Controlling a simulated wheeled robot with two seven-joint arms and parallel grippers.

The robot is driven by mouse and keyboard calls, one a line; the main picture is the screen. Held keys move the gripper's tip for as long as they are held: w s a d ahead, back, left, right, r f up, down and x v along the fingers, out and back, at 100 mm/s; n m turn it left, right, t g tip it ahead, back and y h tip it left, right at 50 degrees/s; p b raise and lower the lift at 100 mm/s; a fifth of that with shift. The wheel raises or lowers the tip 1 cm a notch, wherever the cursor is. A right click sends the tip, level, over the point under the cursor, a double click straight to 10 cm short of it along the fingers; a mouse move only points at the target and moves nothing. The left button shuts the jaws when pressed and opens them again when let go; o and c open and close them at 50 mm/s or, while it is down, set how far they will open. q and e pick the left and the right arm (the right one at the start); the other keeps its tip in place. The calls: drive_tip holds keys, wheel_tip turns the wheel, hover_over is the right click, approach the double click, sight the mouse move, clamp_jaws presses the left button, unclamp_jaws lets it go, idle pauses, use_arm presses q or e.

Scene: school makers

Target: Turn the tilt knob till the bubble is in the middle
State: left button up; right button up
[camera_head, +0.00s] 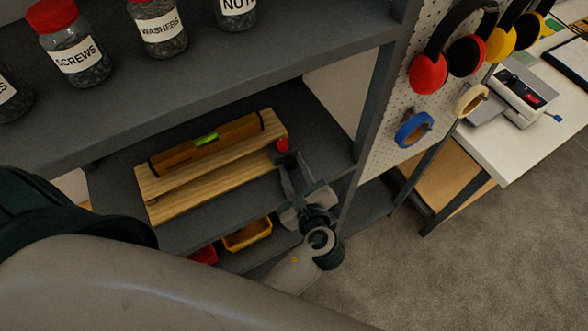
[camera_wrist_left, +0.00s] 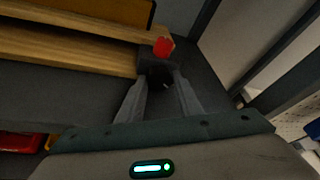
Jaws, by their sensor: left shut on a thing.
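A brown spirit level (camera_head: 237,133) with a bright green vial (camera_head: 206,139) lies on a light wooden tilt stand (camera_head: 212,181) on the middle shelf. The vial is too small for me to tell where the bubble sits. A red knob (camera_head: 282,144) is at the stand's right end. My left gripper (camera_head: 288,162) reaches in from the front and is shut on the knob. In the left wrist view, the red top of the knob (camera_wrist_left: 163,47) shows just beyond my fingertips (camera_wrist_left: 160,78), which hide its lower part. My right gripper is not in view.
Labelled jars, such as the screws jar (camera_head: 76,52), stand on the upper shelf (camera_head: 200,75) above the level. A yellow bin (camera_head: 247,234) is below. A shelf post (camera_head: 372,110) and a pegboard (camera_head: 428,95) with hanging ear muffs stand close to the right.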

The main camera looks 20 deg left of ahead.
use_arm(q)
drive_tip(key=shift+r, duration=0.1)
drive_tip(key=o, duration=1)
drive_tip(key=shift+w, duration=0.1)
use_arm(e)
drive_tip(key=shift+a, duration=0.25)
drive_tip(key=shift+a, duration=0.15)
